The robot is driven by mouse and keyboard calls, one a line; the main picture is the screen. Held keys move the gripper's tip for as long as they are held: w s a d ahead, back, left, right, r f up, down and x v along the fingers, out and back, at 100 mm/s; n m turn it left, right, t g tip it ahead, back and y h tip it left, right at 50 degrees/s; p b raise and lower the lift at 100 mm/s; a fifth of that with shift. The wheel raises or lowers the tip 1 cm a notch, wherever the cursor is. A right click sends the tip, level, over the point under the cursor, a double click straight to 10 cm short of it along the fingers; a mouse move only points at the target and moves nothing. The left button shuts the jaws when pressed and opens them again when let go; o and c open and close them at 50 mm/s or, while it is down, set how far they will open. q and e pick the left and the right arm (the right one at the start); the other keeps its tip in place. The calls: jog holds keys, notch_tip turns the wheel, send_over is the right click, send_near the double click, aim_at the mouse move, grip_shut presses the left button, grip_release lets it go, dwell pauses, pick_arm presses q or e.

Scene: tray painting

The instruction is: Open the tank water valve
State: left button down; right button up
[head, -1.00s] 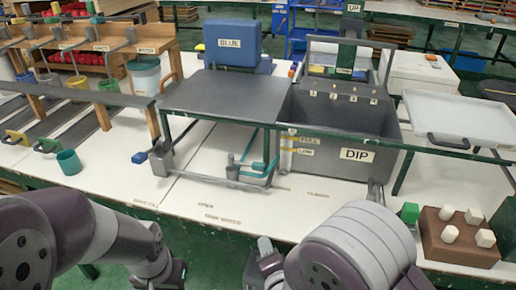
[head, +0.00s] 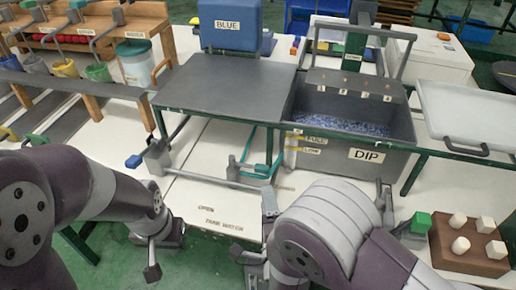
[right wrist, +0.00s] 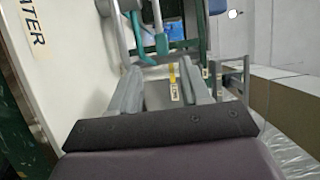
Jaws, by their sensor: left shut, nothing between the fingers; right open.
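The tank valve appears as a teal handle (head: 262,168) with teal piping on the white bench, left of the grey DIP tank (head: 400,165). It also shows in the right wrist view (right wrist: 155,40). "OPEN" and "TANK WATER" labels are printed on the bench in front of it. My right gripper (right wrist: 160,78) is open and empty, its fingers apart; the teal handle lies beyond and above its tips in the wrist view. In the head view my forearm partly hides this gripper. My left gripper (head: 152,271) is shut and empty, near the bench's front edge, pointing down.
A blue-handled lever (head: 134,161) stands left of the valve. A grey plate (head: 225,85) overhangs behind it. A brown block with white pegs (head: 455,258) and a green cube (head: 421,222) sit to the right. Bare bench lies around the labels.

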aim_at(262, 173)
jog(key=w, duration=0.4)
jog(key=w+a, duration=0.1)
jog(key=w, duration=0.7)
jog(key=shift+w+a+r, duration=0.1)
jog(key=shift+a, duration=0.2)
grip_shut()
